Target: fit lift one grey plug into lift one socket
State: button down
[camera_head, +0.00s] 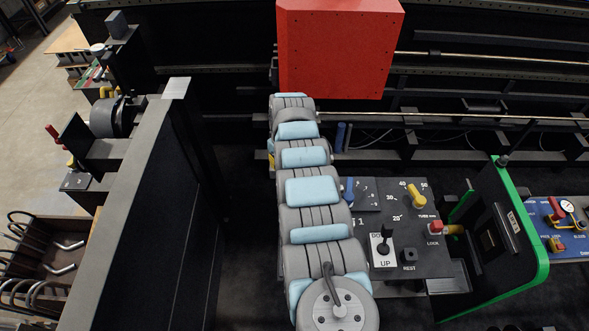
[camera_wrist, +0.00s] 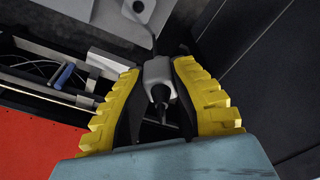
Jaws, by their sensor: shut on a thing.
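In the wrist view my gripper (camera_wrist: 157,72) has its two yellow ridged fingers shut on a small grey plug (camera_wrist: 157,70). The plug sits between the fingertips, with a dark opening facing the camera. A dark cable (camera_wrist: 150,40) runs from its far end towards a light grey plate with a round fitting (camera_wrist: 138,7). In the head view my own arm hides the plug and most of the gripper. I cannot pick out the lift one socket for sure in either view.
A red box (camera_head: 338,48) hangs at the back; it also fills the wrist view's lower left (camera_wrist: 35,145). A blue cylinder (camera_head: 340,137) stands right of my arm. A control panel (camera_head: 410,240) with levers and a green-edged housing (camera_head: 540,262) are at right. A dark wall (camera_head: 130,215) stands left.

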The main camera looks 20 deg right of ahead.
jog(key=shift+s+d+n, duration=0.35)
jog(key=shift+d+n, duration=0.05)
jog(key=shift+n, duration=0.1)
jog(key=shift+s+d+f+n+b, duration=0.25)
jog(key=shift+s+d+n+b, duration=0.05)
jog(key=shift+s+d+n, duration=0.3)
jog(key=shift+s+d+f+n+b, duration=0.25)
jog(key=shift+s+d+n, duration=0.25)
jog(key=shift+s+n, duration=0.15)
jog(key=shift+s+r+p, duration=0.1)
jog(key=shift+p, duration=0.25)
jog(key=shift+f+b, duration=2)
jog(key=shift+f, duration=1)
jog(key=shift+f+b, duration=0.9)
jog(key=shift+f, duration=0.55)
jog(key=c, duration=0.9)
grip_release()
